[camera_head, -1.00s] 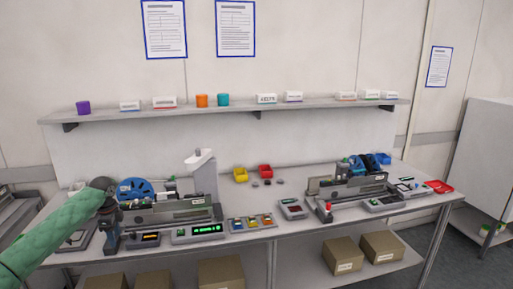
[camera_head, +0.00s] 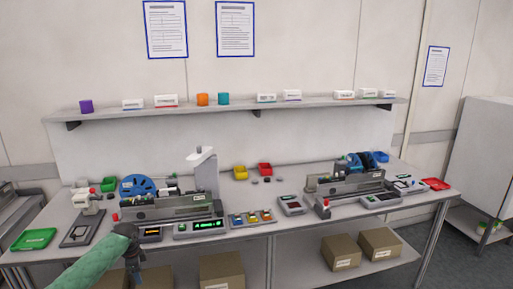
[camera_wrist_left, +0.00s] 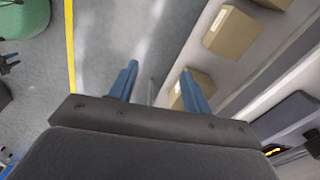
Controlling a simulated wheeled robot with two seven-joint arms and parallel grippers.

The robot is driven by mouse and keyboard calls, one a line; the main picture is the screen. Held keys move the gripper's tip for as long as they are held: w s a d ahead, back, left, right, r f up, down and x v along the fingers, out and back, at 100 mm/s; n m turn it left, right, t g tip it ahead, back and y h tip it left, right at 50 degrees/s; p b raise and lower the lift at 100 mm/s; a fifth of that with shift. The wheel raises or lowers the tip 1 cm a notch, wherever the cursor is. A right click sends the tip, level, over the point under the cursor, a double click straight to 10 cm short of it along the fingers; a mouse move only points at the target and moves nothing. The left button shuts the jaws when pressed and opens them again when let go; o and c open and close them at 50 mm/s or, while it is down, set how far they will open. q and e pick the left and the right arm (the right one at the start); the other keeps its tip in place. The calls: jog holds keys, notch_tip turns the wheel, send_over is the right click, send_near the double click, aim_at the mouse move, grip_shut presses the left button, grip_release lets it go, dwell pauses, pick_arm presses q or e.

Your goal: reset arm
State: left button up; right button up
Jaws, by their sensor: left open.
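My left arm, in a green sleeve, comes in from the lower left of the head view. Its gripper (camera_head: 133,270) is low, in front of the workbench's (camera_head: 250,233) front edge. In the left wrist view the two blue fingers of the left gripper (camera_wrist_left: 158,88) stand apart with nothing between them. Below them are grey floor and the bench's lower shelf.
Two feeder units (camera_head: 172,207) (camera_head: 345,184) stand on the bench. A green tray (camera_head: 34,239) lies at its left end and a red tray (camera_head: 436,184) at its right. Cardboard boxes (camera_head: 341,253) sit on the lower shelf. A yellow floor line (camera_wrist_left: 70,45) runs beside the bench.

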pick_arm(q)
jog(key=s+d+f+n, duration=0.2)
jog(key=s+d+f, duration=0.4)
jog(key=f, duration=0.5)
jog(key=s+d+f+n+t, duration=0.1)
jog(key=s+d+f, duration=0.3)
jog(key=s+f, duration=0.55)
jog(key=s+d+f+n, duration=0.2)
jog(key=s+d+f, duration=0.3)
jog(key=f, duration=0.7)
jog(key=s+d+f+n, duration=0.2)
jog(key=s+f, duration=0.3)
jog(key=s, duration=0.6)
jog(key=s+d+f+n, duration=0.2)
jog(key=s+d+f, duration=0.3)
jog(key=s, duration=0.7)
jog(key=s+d+f+n+b, duration=0.1)
jog(key=s+d+f+n, duration=0.1)
jog(key=s+d+f, duration=0.2)
jog(key=s+f, duration=0.3)
jog(key=s, duration=0.5)
jog(key=shift+f, duration=0.25)
pick_arm(e)
jog(key=w+a+r, duration=0.2)
jog(key=shift+r, duration=0.4)
jog(key=shift+s+f, duration=0.1)
jog(key=shift+s, duration=0.1)
jog(key=shift+d, duration=0.85)
